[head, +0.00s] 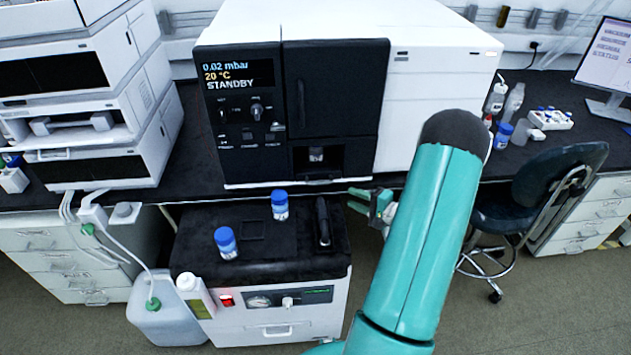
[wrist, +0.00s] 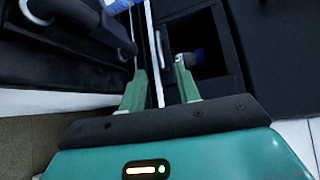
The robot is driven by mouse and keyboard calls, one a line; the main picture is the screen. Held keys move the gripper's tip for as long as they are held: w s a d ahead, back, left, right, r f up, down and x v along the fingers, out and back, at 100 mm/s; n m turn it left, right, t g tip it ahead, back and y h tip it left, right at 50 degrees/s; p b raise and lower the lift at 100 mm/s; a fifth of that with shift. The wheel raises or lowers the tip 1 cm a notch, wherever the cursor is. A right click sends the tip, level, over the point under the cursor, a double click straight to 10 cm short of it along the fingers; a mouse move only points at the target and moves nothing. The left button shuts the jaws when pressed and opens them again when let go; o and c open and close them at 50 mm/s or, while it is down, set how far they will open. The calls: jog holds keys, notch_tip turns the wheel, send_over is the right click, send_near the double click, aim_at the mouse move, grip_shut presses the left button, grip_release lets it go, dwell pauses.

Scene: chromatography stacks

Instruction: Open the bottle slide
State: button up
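The bottle slide (head: 318,181) sits low in the black front of the white instrument, at a dark recess. A small grey bar, seemingly the slide's handle (wrist: 160,48), lies beyond my fingertips. My gripper (head: 371,202) is in front of and right of the slide, below the instrument's front edge. In the wrist view my gripper (wrist: 160,78) is open, fingers apart, with a thin white edge between them. Contact cannot be told.
A low cart (head: 250,252) stands under the instrument, carrying two blue-capped bottles (head: 226,242) (head: 280,205) and a black handle (head: 322,222) close left of my gripper. A dark chair (head: 540,190) is at the right. The floor at the lower right is clear.

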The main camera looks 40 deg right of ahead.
jog(key=x, duration=1.3)
jog(key=shift+w+d+f, duration=0.3)
jog(key=shift+w, duration=0.1)
jog(key=shift+c, duration=0.4)
grip_shut()
